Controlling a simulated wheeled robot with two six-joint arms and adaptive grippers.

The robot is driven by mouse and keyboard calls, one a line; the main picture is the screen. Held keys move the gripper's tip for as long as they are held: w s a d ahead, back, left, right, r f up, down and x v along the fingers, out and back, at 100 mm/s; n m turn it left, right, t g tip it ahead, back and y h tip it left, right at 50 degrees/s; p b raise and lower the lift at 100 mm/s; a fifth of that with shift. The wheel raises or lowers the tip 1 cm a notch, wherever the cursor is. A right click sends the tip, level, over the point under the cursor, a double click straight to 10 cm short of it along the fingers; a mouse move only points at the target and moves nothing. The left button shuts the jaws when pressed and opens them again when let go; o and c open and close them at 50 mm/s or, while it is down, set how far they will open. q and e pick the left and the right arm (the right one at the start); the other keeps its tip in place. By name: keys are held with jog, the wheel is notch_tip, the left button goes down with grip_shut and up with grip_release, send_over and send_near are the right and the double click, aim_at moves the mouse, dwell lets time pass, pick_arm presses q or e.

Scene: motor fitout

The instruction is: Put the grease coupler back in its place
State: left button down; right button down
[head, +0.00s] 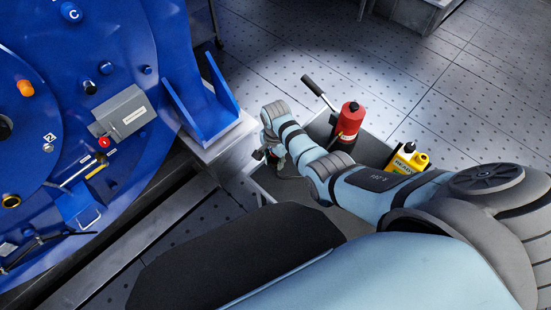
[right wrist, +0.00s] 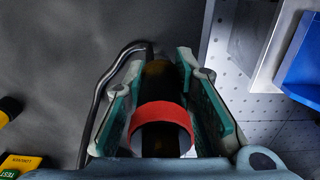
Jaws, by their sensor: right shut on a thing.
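My right gripper (head: 272,155) is low over the left end of a grey tray (head: 262,190). In the right wrist view its two fingers (right wrist: 158,80) are closed on either side of a dark cylinder with a red collar (right wrist: 160,113), which looks like the grease coupler. A thin dark hose (right wrist: 97,105) curves down beside the left finger. A red grease pump (head: 350,118) with a black lever handle stands in the tray, partly behind my right arm. I cannot tell whether the coupler touches the tray. My left gripper is not in view.
Open tiled floor (head: 320,45) lies behind the tray.

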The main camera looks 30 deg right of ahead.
aim_at(276, 165)
dwell(0.4)
jog(key=shift+p, duration=0.35)
dwell(0.3)
jog(key=shift+f+b, duration=1.25)
jog(key=shift+f, duration=0.3)
jog(key=c, duration=1.3)
grip_release()
jog(key=shift+r, duration=0.2)
notch_tip(276, 165, up, 12)
jog(key=shift+f, duration=0.15)
